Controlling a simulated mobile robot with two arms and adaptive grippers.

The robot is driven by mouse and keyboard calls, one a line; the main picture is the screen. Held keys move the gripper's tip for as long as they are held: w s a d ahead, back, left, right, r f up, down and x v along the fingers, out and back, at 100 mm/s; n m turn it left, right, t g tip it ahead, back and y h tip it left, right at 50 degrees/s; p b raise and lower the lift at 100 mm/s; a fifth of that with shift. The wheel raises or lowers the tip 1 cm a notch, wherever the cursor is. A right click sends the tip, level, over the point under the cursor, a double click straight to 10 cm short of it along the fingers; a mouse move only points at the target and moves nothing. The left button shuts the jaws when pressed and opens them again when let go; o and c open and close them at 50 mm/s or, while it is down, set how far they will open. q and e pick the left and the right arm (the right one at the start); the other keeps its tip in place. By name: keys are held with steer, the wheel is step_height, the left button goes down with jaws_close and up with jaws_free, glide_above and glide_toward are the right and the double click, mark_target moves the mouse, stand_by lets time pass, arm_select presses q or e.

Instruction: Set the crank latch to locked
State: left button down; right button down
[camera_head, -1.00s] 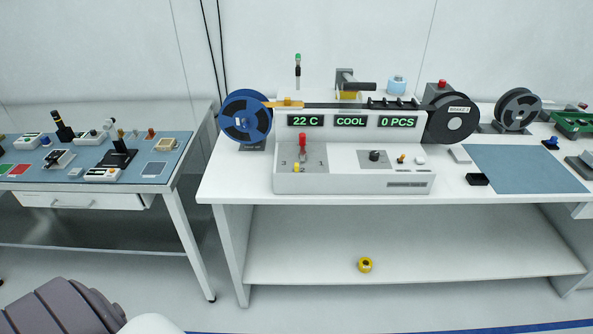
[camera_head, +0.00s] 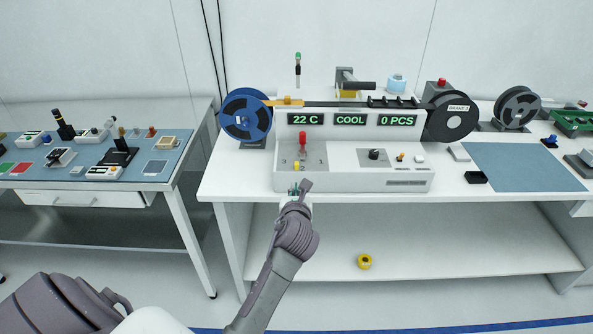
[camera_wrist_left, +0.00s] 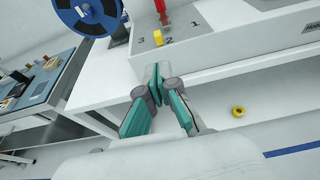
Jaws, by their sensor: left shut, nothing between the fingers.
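The test machine (camera_head: 355,181) stands on the white bench. On its sloped front panel, by the marks 3, 2 and 1, is an upright red lever (camera_head: 302,143) with a yellow piece (camera_head: 296,166) below it. The red lever (camera_wrist_left: 161,10) and yellow piece (camera_wrist_left: 158,38) also show in the left wrist view. No part is labelled as the crank latch, so I cannot tell which it is. My left gripper (camera_head: 296,187) is shut and empty, just in front of the machine's lower front, apart from the lever. Its fingertips (camera_wrist_left: 158,84) show in the left wrist view.
A dark knob (camera_head: 374,155) sits right of the lever panel. A blue reel (camera_head: 230,107) and a dark reel (camera_head: 455,117) flank the machine. A black handle (camera_head: 358,85) sticks out on top. A yellow roll (camera_head: 364,261) lies on the lower shelf.

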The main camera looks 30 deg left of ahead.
mark_target(296, 163)
arm_select(q)
steer(key=x, duration=0.6)
steer(key=r+x, duration=0.1)
steer(key=x, duration=0.2)
steer(key=shift+w+a+f+p, duration=0.15)
steer(key=shift+w+p, duration=0.25)
steer(key=shift+w+a, duration=0.1)
steer(key=shift+w, duration=0.05)
steer(key=w, duration=0.1)
steer(key=w+a, duration=0.1)
steer(key=shift+w+a, duration=0.3)
steer(key=shift+w, duration=0.1)
steer(key=shift+w+a, duration=0.2)
steer(key=shift+s, duration=0.1)
